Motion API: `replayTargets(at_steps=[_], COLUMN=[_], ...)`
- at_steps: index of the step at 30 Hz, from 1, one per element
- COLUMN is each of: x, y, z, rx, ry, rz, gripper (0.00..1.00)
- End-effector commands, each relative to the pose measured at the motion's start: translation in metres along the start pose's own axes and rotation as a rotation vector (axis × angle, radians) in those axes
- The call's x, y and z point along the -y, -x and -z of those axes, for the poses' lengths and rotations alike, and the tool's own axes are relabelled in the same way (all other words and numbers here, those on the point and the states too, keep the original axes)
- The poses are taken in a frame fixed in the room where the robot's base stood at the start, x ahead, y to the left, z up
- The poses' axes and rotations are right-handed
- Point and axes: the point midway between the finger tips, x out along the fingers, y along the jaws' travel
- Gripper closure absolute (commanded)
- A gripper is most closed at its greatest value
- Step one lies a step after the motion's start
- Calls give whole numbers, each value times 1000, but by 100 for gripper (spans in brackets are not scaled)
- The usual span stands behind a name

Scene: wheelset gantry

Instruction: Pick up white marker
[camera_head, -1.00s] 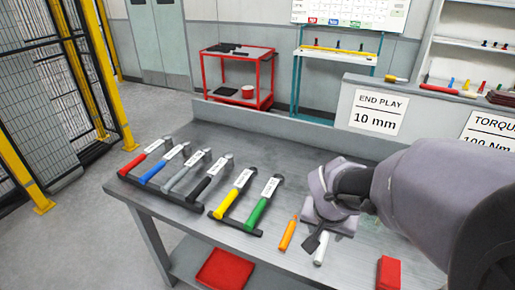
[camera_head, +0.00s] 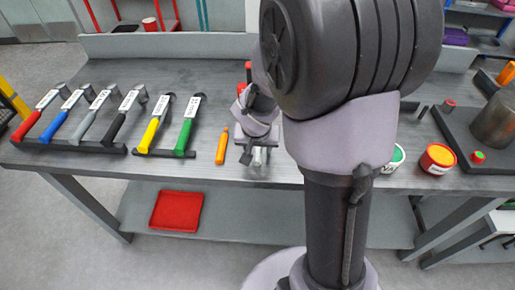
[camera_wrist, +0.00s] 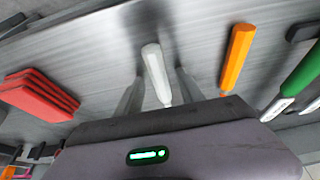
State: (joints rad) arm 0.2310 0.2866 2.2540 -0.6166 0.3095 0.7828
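The white marker (camera_wrist: 156,72) lies on the grey workbench (camera_head: 330,75). In the wrist view it sits between the two fingers of my gripper (camera_wrist: 158,82), which stand apart with a gap on each side of it. My gripper (camera_head: 251,156) is low over the bench's front part in the head view. There only a pale end of the white marker (camera_head: 259,157) shows beneath it, and my arm hides the bench behind.
An orange marker (camera_head: 222,146) lies close to the left. Several colored-handle tools, including a green one (camera_head: 187,125), lie farther left. Paint-like tubs (camera_head: 437,159) stand on the right. A red tray (camera_head: 177,210) is on the lower shelf.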

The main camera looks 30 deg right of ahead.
Motion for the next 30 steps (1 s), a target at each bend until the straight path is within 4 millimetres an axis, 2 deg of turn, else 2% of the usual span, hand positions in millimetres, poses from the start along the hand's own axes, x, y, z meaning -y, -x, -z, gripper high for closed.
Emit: replayTargets(at_steps=[1,6,7,17,20,26,30], x=[0,0,0,0,0,0,-7], y=[0,0,0,2,9,37,45], z=[0,0,0,1,4,16,-9], rx=[0,0,0,0,-1,-2,-1], ry=[0,0,0,0,0,0,0], rz=[0,0,0,0,0,0,0], gripper=[65,99,100,100,100,100,100])
